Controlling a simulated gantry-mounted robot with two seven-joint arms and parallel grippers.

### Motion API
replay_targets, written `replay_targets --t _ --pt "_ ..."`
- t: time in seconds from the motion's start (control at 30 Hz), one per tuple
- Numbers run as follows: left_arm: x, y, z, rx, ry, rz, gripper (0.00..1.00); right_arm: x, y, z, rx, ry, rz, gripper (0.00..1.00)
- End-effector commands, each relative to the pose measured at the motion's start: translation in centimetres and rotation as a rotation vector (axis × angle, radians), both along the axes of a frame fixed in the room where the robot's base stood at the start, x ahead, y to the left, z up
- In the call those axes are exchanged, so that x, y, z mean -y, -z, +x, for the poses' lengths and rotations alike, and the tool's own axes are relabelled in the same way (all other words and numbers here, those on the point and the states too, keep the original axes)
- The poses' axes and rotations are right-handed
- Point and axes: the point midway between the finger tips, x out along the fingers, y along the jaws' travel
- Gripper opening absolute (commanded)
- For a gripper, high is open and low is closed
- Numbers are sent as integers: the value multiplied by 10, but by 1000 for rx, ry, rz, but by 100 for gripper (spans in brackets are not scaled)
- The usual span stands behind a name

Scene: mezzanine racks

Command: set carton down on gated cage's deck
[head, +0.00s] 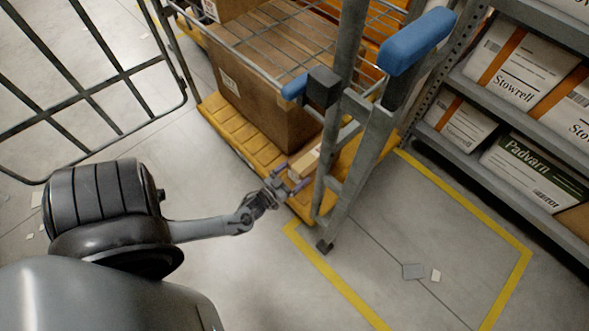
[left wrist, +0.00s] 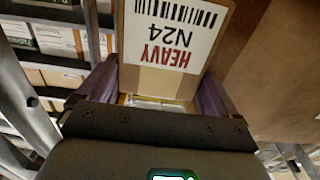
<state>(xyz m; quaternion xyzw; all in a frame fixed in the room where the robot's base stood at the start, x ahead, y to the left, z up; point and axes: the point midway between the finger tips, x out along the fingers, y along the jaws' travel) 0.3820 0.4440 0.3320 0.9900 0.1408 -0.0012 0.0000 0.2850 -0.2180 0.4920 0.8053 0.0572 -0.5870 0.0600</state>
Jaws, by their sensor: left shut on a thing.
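The carton (head: 304,161) is a small tan box in the head view, at the near right end of the gated cage's yellow deck (head: 240,139). I cannot tell whether it touches the deck. My left gripper (head: 289,182) is shut on it, reaching in from the left over the deck's near edge. In the left wrist view the carton (left wrist: 160,80) sits between the purple fingers, with a white label reading "HEAVY N24" upside down. A cage post partly hides it in the head view. My right gripper is not in view.
A large brown carton (head: 265,100) stands on the deck just behind. The wire gate (head: 100,75) hangs open at left. A grey post (head: 345,150) with blue handles (head: 420,42) stands close on the right. Shelves of boxes (head: 525,165) are farther right. A yellow-outlined floor area (head: 400,240) is mostly clear.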

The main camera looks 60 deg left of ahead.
Motion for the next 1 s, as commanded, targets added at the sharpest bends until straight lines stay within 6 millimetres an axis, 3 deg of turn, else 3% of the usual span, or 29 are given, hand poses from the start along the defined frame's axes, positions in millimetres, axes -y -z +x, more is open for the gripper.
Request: replay_targets --t 0.03,0.27,0.6,1.0 --pt "-1 6 3 12 1 4 10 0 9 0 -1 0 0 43" --pt "0 14 3 12 1 4 10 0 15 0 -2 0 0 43" --pt "-1 46 3 11 0 4 10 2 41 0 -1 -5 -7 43" --pt "-1 47 3 12 0 4 10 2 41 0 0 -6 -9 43"
